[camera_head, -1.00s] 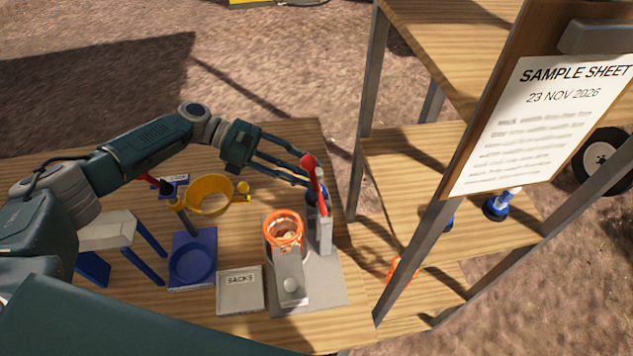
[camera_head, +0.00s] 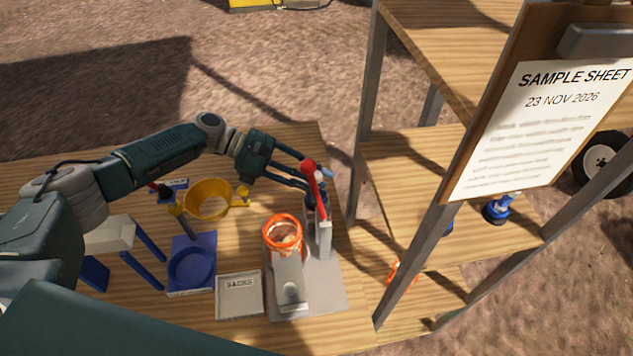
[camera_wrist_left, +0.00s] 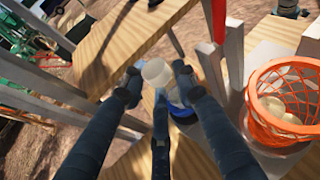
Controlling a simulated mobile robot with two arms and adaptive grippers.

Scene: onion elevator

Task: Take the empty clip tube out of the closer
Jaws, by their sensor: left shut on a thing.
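The closer (camera_head: 324,240) is a grey stand with a red lever (camera_head: 317,182), beside the orange-rimmed net holder. My left gripper (camera_head: 318,180) reaches in from the left, with its fingers at the closer's top, behind the lever. In the left wrist view the left gripper (camera_wrist_left: 157,84) has its fingertips on both sides of a pale, short cylinder, which looks like the clip tube (camera_wrist_left: 157,71). It is shut on this tube. A blue part (camera_wrist_left: 181,110) shows just below it. How far the tube is clear of the closer cannot be told. My right gripper is out of view.
The orange net (camera_head: 283,232) holds pale onions, left of the closer. A shelf post (camera_head: 415,262) and a clipboard (camera_head: 545,110) are at right.

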